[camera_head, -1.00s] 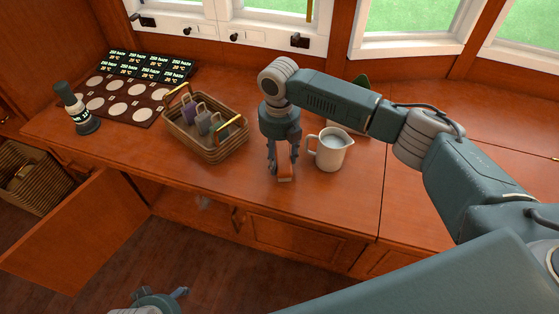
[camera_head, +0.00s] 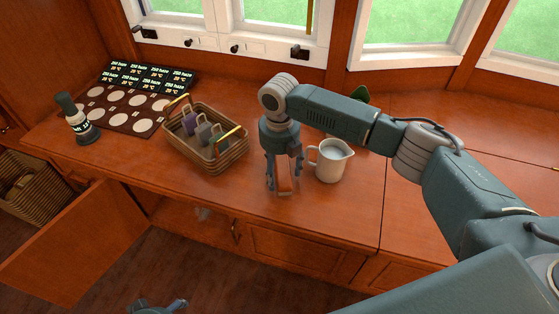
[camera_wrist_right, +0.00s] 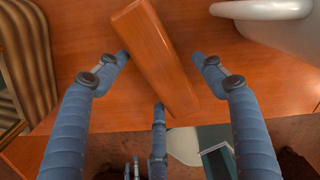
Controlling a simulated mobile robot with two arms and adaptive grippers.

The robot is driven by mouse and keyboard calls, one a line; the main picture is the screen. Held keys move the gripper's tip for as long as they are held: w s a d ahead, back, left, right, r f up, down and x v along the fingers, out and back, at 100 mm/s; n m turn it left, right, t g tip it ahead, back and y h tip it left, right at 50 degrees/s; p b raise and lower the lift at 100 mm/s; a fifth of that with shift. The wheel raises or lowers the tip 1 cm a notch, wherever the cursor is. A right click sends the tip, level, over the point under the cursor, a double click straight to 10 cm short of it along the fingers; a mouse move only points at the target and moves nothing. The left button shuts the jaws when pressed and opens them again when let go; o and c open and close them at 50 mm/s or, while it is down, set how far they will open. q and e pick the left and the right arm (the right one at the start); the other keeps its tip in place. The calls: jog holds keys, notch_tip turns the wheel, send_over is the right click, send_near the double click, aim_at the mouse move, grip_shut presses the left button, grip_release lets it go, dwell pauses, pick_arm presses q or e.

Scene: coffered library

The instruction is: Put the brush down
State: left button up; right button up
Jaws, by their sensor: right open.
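The brush (camera_head: 284,178) shows in the head view as an orange-brown wooden piece at the counter's front edge, between the fingers of my right gripper (camera_head: 284,183). In the right wrist view the brush (camera_wrist_right: 155,55) is a long smooth wooden block, slanting between the spread fingers of that gripper (camera_wrist_right: 163,68). Gaps show on both sides of it, so the right gripper is open around it. The brush appears to rest on the counter; its underside is hidden. My left gripper (camera_head: 158,306) shows only partly at the bottom edge of the head view, low and away from the counter.
A white pitcher (camera_head: 331,163) stands close to the right of the gripper. A wicker basket (camera_head: 222,163) with tagged items is to the left. A cabinet door (camera_head: 80,245) hangs open below.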

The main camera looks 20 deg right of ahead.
aim_at(279, 170)
pick_arm(q)
notch_tip(279, 170, down, 9)
jog(key=s+p, duration=0.1)
jog(key=p, duration=0.1)
jog(key=shift+g, duration=0.3)
pick_arm(e)
notch_tip(279, 170, up, 12)
pick_arm(q)
jog(key=shift+r, duration=0.1)
pick_arm(e)
jog(key=shift+f, duration=0.1)
